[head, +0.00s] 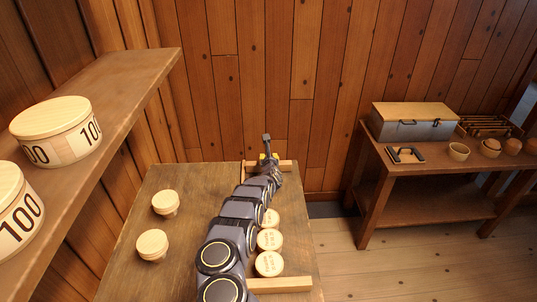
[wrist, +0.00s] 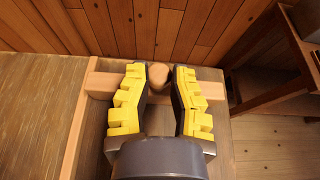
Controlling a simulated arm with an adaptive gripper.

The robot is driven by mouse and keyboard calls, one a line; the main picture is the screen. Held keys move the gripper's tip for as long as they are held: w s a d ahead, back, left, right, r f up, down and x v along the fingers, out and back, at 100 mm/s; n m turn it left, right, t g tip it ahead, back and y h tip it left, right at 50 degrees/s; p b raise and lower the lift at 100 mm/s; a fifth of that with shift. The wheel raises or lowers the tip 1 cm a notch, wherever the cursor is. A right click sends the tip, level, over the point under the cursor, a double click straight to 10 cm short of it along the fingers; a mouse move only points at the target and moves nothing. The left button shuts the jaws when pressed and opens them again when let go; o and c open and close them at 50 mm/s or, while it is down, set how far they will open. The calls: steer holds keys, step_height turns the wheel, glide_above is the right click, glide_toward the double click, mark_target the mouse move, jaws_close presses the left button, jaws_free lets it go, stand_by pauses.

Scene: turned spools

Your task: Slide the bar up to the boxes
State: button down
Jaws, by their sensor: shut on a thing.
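A pale wooden bar (head: 286,166) lies across the far end of the worktable, and it also shows in the wrist view (wrist: 103,84). A round wooden knob (wrist: 158,77) stands at the bar. My gripper (head: 268,160), with yellow pads, is shut on this knob; its fingers (wrist: 159,82) are on either side of it. Round pale boxes with stamped lids stand in a row on the near right of the table: one (head: 271,217), a second (head: 269,239) and a third (head: 269,264). My arm hides part of the row and the table between it and the bar.
A fixed-looking wooden strip (head: 280,285) lies at the row's near end. A thin rail (wrist: 76,130) runs left of my gripper. Two round lidded pieces (head: 165,203) (head: 152,245) stand at the table's left. A shelf with "100" tubs (head: 55,130) overhangs the left.

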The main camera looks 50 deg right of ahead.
steer(key=s+a, duration=0.3)
steer(key=shift+s+a, duration=0.1)
steer(key=shift+s, duration=0.3)
steer(key=shift+s+a, duration=0.3)
steer(key=c, duration=0.8)
jaws_free()
steer(key=shift+w+a, duration=0.1)
